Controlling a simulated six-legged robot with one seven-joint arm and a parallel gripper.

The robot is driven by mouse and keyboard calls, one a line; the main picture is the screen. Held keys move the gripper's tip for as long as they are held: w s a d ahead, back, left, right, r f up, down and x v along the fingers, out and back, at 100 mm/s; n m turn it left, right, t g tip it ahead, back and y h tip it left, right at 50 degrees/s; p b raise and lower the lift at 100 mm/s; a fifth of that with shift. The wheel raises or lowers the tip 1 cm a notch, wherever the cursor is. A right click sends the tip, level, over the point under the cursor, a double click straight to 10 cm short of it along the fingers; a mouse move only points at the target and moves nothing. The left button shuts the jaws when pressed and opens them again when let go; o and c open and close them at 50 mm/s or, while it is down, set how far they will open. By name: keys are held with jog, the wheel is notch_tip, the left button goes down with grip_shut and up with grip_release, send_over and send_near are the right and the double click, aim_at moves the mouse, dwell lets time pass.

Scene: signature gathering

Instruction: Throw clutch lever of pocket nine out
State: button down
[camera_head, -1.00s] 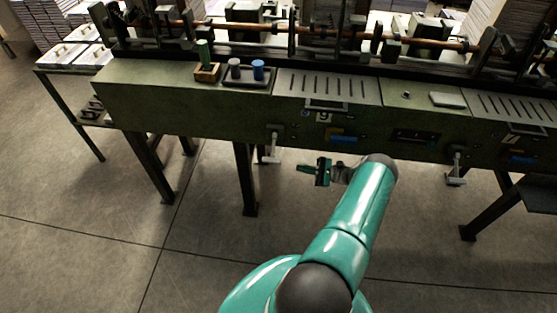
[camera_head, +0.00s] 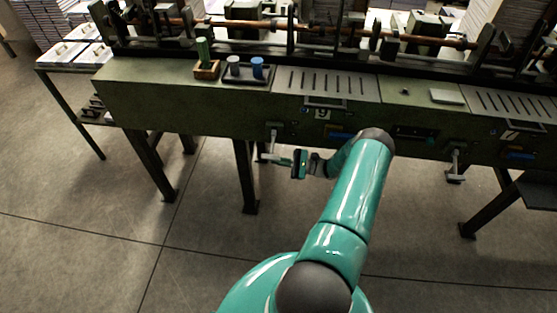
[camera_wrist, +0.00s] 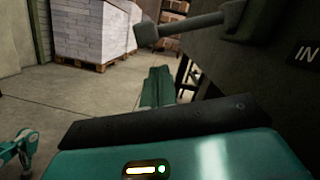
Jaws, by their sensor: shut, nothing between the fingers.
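The clutch lever (camera_head: 273,138) of pocket nine is a grey lever hanging from the green machine front, left of the plate marked 9 (camera_head: 321,114). In the wrist view, its arm and knob (camera_wrist: 180,25) cross the top, beyond and above the fingers. My gripper (camera_head: 279,160) is at the lever's lower end, just to its right in the head view. Its green fingers (camera_wrist: 157,87) are shut together with nothing between them. They look apart from the lever in the wrist view; exact depth is hard to tell.
An IN label (camera_wrist: 308,52) is on the dark machine face at right. A machine leg (camera_head: 245,180) stands below the lever. The floor in front is open.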

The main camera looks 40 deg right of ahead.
jog(key=shift+s+a+r, duration=0.15)
jog(key=shift+a+r, duration=0.05)
jog(key=shift+r, duration=0.3)
jog(key=shift+s+a+r, duration=0.15)
jog(key=shift+a+r, duration=0.05)
jog(key=shift+r, duration=0.25)
